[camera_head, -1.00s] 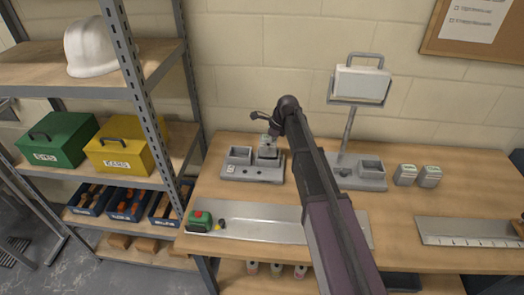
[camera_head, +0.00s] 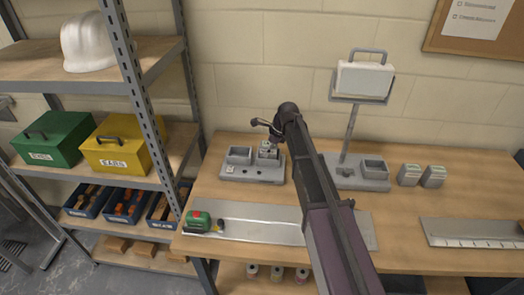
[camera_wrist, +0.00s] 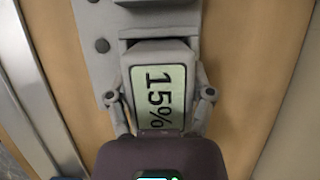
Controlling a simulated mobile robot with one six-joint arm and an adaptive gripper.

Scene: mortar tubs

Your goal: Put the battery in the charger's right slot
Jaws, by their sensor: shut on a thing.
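The grey charger (camera_head: 252,173) stands on the bench left of my arm, with two raised slots. Its left slot (camera_head: 239,155) looks empty. The battery also shows in the head view (camera_head: 267,148), upright at the right slot. How deep it sits in that slot I cannot tell. In the wrist view the charger's body (camera_wrist: 97,22) shows beyond and left of the battery.
A grey stand (camera_head: 350,135) with a box-like top rises right of my arm. A metal tray (camera_head: 255,222) with a green-and-red item lies in front of the charger. A shelf rack (camera_head: 140,95) stands left.

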